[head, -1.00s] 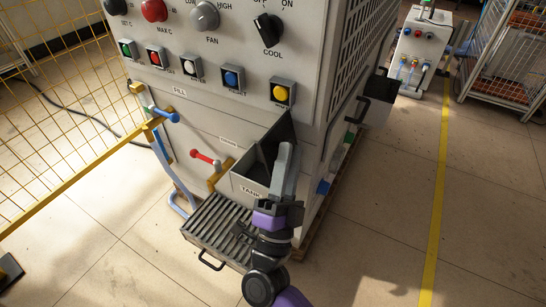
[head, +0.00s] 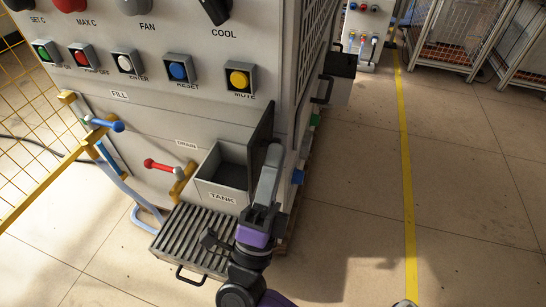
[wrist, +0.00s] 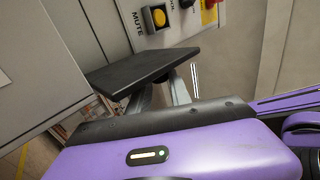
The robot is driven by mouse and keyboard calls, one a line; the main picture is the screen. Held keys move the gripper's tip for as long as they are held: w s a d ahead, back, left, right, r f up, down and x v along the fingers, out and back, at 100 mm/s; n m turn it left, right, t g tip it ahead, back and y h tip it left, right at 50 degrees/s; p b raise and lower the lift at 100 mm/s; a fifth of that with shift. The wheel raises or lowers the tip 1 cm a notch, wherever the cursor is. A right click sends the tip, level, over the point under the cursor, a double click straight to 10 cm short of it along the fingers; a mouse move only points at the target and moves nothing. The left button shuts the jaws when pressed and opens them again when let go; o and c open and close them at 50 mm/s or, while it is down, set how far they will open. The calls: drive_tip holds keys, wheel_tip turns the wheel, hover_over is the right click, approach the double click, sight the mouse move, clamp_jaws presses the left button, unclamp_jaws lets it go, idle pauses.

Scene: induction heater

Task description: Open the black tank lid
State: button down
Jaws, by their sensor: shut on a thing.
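The tank (head: 222,196) is a grey box labelled TANK on the machine's front, with its top uncovered and its dark inside showing. Its black lid (head: 262,128) stands raised, nearly upright, along the tank's right side. My gripper (head: 272,152) is at the lid's right side, its grey fingers pointing up and shut on the lid; the fingers partly hide the lid's lower part. In the wrist view the lid (wrist: 140,72) is a flat dark plate at the fingertips (wrist: 163,90). The exact contact is hard to see.
A slatted tray (head: 190,240) with a handle sits below the tank. A red-handled drain valve (head: 160,166) and a blue-handled fill valve (head: 105,123) are to the left. A black box (head: 338,66) juts from the machine's right side. The floor at right is clear.

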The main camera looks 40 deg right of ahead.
drive_tip(key=c, duration=1.2)
unclamp_jaws()
drive_tip(key=shift+c, duration=0.2)
drive_tip(key=p+v, duration=0.1)
drive_tip(key=v, duration=0.6)
drive_tip(key=shift+a+f, duration=0.25)
drive_tip(key=shift+a, duration=0.05)
drive_tip(key=shift+s, duration=0.15)
